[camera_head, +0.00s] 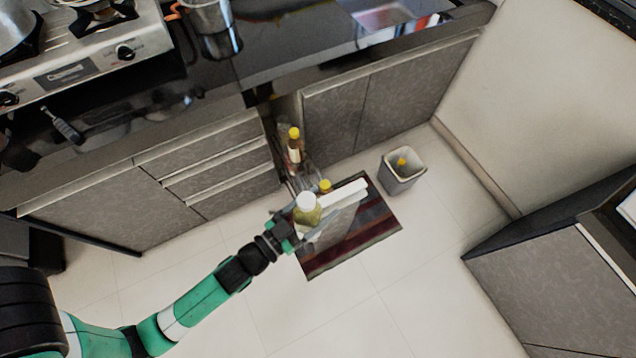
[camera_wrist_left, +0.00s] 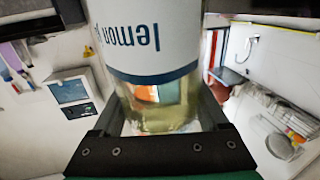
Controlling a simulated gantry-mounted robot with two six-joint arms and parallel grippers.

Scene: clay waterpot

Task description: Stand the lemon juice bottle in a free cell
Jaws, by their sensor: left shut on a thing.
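My left gripper (camera_head: 298,224) is shut on the lemon juice bottle (camera_head: 308,214), which has a white cap and yellow-green contents. In the left wrist view the bottle (camera_wrist_left: 158,70) fills the middle between the fingers, its "lemon" label upside down. In the head view the bottle is over or beside the near end of a narrow pull-out rack (camera_head: 345,194) that extends from the cabinet. Its height above the rack is unclear. The cells are mostly hidden by the bottle and gripper. My right gripper is not in view.
Another yellow cap (camera_head: 325,185) shows just behind the held bottle. A striped mat (camera_head: 368,228) lies below. A grey bin (camera_head: 403,175) stands to the right. Cabinet drawers (camera_head: 222,168) are at the left.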

